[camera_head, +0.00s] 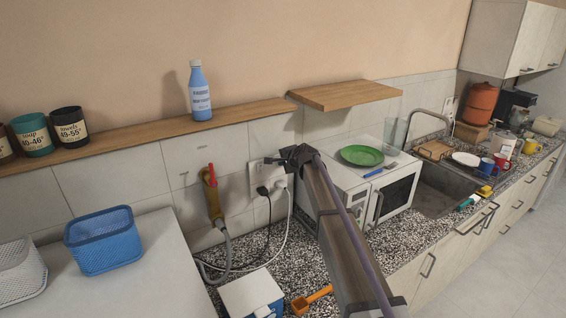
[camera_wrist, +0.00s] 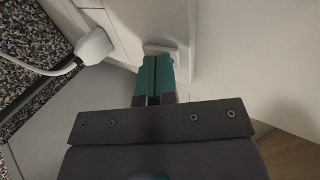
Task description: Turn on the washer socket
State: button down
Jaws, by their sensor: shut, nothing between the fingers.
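The wall socket panel (camera_head: 258,178) is white and set in the tiled wall above the speckled counter. A black plug (camera_head: 263,190) and a white plug (camera_head: 281,183) sit in it, with cables hanging down. My gripper (camera_head: 272,160) is shut and empty at the panel's upper right, partly covering it. In the wrist view my shut teal fingertips (camera_wrist: 157,62) are close to a small white switch (camera_wrist: 163,50) on the panel, and hide part of it. I cannot tell whether they touch. The white plug also shows there (camera_wrist: 95,46). The switch's position is not readable.
A white microwave (camera_head: 375,195) with a green plate on top is to the right. A shelf (camera_head: 150,133) with a blue bottle (camera_head: 199,92) runs above. A white box and orange scoop lie below.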

jog(key=f+p+v, duration=0.1)
jog(key=p+v, duration=0.5)
jog(key=v, duration=0.7)
jog(key=shift+s+d, duration=0.3)
jog(key=shift+s, duration=0.15)
jog(key=shift+r, duration=0.1)
